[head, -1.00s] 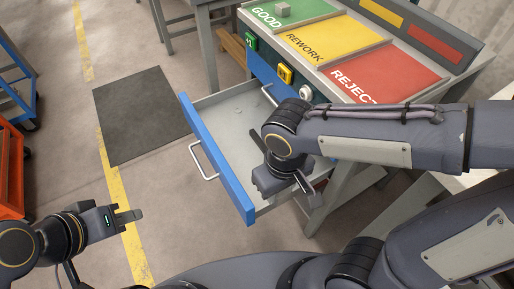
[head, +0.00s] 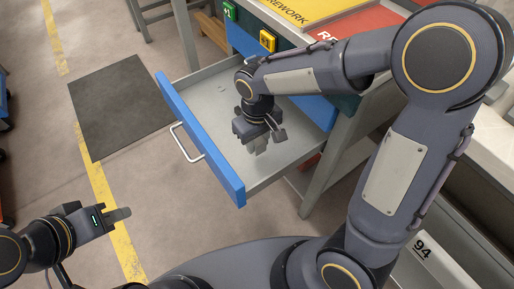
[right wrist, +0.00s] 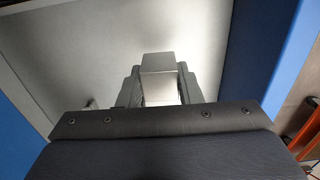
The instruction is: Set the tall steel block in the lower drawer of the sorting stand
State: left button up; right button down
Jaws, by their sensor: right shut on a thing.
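The lower drawer (head: 203,140) of the sorting stand is pulled out, with a blue front, a bar handle and a bare grey floor. My right gripper (head: 261,142) points down inside the drawer's outline, towards its right part. It is shut on the tall steel block (right wrist: 158,75), which shows between both fingers in the right wrist view, over the grey drawer floor. In the head view the block is mostly hidden by the fingers. I cannot tell whether it touches the floor. My left gripper (head: 122,213) is over the aisle at the lower left, apart from the drawer; its finger gap is unclear.
The stand's top has a yellow REWORK panel (head: 305,10) and a red REJECT panel (head: 360,22). A blue front (head: 308,108) sits above the open drawer. A dark mat (head: 135,105) and a yellow floor line (head: 100,185) lie left of the drawer. Most of the drawer floor is clear.

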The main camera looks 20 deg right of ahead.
aim_at(257, 148)
jog(key=shift+w+f, duration=0.2)
jog(key=shift+f, duration=0.05)
jog(key=shift+w+f+b, duration=0.15)
jog(key=shift+f+b, duration=0.2)
jog(key=shift+f, duration=0.5)
jog(key=shift+w+f+b, duration=0.1)
jog(key=shift+f+b, duration=0.25)
jog(key=shift+f, duration=0.5)
jog(key=shift+f, duration=0.1)
jog(key=shift+f, duration=0.15)
jog(key=c, duration=1)
grip_release()
jog(key=shift+c, duration=0.2)
